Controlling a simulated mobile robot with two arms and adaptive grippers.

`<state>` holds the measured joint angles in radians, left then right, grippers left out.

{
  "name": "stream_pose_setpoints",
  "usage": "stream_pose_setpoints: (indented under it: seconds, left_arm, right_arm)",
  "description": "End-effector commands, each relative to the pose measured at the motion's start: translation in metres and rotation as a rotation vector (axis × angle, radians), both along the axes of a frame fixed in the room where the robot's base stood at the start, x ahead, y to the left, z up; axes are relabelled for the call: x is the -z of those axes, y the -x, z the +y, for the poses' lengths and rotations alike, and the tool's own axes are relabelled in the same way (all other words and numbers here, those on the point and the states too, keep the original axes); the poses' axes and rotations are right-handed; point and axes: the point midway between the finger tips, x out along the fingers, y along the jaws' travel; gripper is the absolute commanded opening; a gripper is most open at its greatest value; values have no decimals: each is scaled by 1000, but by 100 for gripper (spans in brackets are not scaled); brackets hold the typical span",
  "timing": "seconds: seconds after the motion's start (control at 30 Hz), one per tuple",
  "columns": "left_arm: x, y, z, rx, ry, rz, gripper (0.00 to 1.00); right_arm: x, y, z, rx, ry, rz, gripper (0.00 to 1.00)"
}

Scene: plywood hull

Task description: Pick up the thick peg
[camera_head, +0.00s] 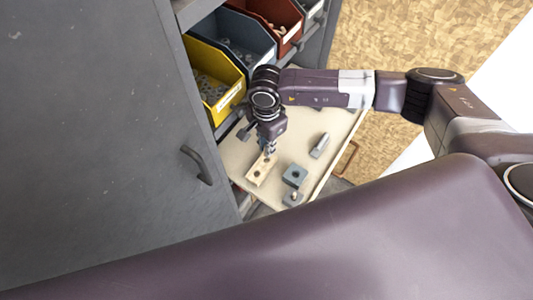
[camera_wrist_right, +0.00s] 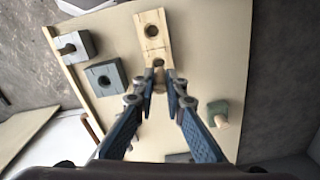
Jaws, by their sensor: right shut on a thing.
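My right gripper (camera_head: 268,150) points down over the pale shelf, at the near end of a wooden block with round holes (camera_head: 256,175). In the right wrist view, the right gripper (camera_wrist_right: 159,82) has its fingertips closed around a small peg (camera_wrist_right: 158,77), taken as the thick peg. The peg is at the end of the wooden block (camera_wrist_right: 152,20) and mostly hidden by the fingers. I cannot tell whether it still sits in a hole. My left gripper is not in view.
A grey bar-like piece (camera_head: 320,144) lies to the right. A yellow bin (camera_head: 212,83) and a cabinet door (camera_head: 100,120) stand left.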

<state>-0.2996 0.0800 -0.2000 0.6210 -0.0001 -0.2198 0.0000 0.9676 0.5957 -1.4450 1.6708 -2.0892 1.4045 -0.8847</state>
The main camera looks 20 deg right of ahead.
Motion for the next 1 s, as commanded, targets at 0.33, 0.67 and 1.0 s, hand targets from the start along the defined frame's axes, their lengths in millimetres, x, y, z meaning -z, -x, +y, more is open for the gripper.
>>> stream_pose_setpoints:
  seconds: [0.33, 0.67, 1.0]
  left_arm:
    - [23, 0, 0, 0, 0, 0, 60]
    - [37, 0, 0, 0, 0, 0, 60]
    - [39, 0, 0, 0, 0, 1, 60]
  right_arm:
    - [-73, -1, 0, -1, -1, -4, 2]
    - [-129, -1, 0, 1, 0, -2, 2]
    - [-146, 1, 0, 0, 1, 1, 2]
